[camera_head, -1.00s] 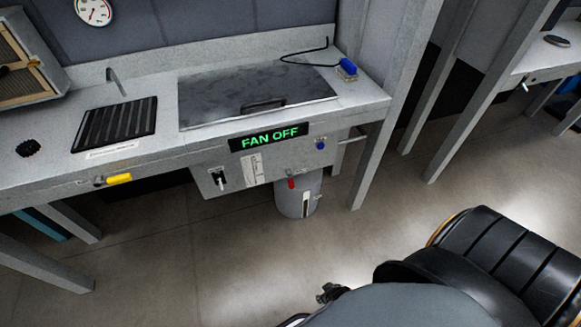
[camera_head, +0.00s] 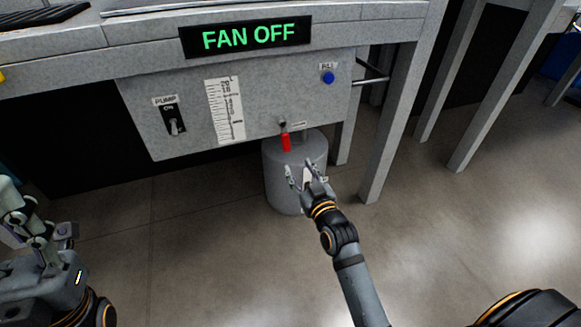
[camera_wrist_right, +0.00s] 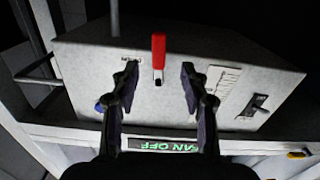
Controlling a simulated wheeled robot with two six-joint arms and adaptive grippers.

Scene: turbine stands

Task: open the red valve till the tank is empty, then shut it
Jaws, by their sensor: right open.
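The red valve handle (camera_head: 286,142) hangs down from a dark pivot under the front panel's lower edge, above a grey cylinder (camera_head: 281,185). My right gripper (camera_head: 298,168) is open and empty, just below the handle in the head view. In the right wrist view, which is upside down, the red handle (camera_wrist_right: 158,48) lies in line with the gap between the open fingers (camera_wrist_right: 160,70), apart from both. A white scale strip (camera_head: 225,110) is on the panel; its level is too small to read. My left gripper (camera_head: 62,235) is at the lower left, jaws unclear.
A pump switch (camera_head: 173,118) and a blue button (camera_head: 328,77) are on the panel. A lit sign (camera_head: 247,37) reads FAN OFF. A bench leg (camera_head: 390,130) stands right of the cylinder. The floor in front is clear.

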